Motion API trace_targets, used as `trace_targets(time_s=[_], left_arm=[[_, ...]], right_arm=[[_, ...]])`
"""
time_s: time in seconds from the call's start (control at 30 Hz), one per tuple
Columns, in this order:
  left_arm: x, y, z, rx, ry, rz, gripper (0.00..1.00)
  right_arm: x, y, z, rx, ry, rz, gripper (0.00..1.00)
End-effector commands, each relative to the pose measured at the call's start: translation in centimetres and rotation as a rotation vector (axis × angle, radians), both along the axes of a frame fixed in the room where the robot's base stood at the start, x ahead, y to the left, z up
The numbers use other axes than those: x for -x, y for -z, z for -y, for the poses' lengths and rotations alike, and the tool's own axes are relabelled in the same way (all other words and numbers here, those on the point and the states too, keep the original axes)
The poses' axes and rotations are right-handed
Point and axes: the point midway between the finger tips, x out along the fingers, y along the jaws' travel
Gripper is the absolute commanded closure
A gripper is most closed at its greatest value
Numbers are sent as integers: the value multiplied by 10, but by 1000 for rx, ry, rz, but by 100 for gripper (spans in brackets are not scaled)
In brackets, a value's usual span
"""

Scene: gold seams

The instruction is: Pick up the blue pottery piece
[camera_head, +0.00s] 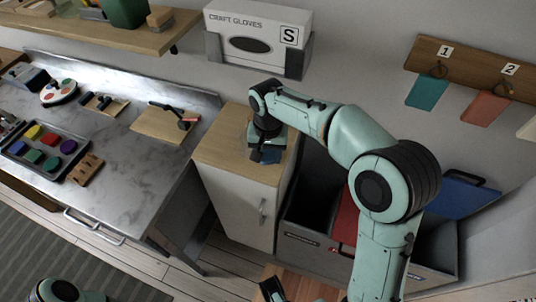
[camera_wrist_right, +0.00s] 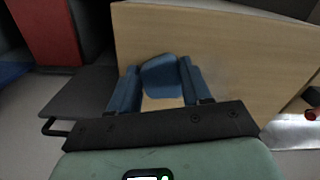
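The blue pottery piece (camera_wrist_right: 160,72) shows in the right wrist view as a rounded blue shape between the two blue fingers of my right gripper (camera_wrist_right: 158,88). It lies over the wooden top of a cabinet. Its edges reach close to both fingers; I cannot tell whether they grip it. In the head view my right gripper (camera_head: 264,155) points down at the wooden cabinet top (camera_head: 225,145), and the arm hides most of what is under it.
Left of the cabinet is a marble counter (camera_head: 130,180) with a tray of coloured pieces (camera_head: 15,158) and a small board with a tool (camera_head: 160,122). Grey bins (camera_head: 305,238) stand right of the cabinet. A glove box (camera_head: 255,35) hangs on the wall behind.

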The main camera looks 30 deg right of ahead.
Motion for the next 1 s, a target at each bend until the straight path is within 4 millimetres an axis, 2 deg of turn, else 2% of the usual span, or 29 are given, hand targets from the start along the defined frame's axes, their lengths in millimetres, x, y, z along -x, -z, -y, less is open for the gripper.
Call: trace_targets(time_s=[0.37,0.57,0.77,1.0], left_arm=[[0,0,0,0,0,-1,57],[1,-4,0,1,1,-6,57],[4,-12,0,4,4,-17,57],[5,-28,0,4,7,-28,57]], right_arm=[[0,-2,0,1,0,1,83],[-1,-19,0,-1,0,3,83],[-1,-63,0,-1,0,7,83],[-1,-135,0,0,0,6,83]])
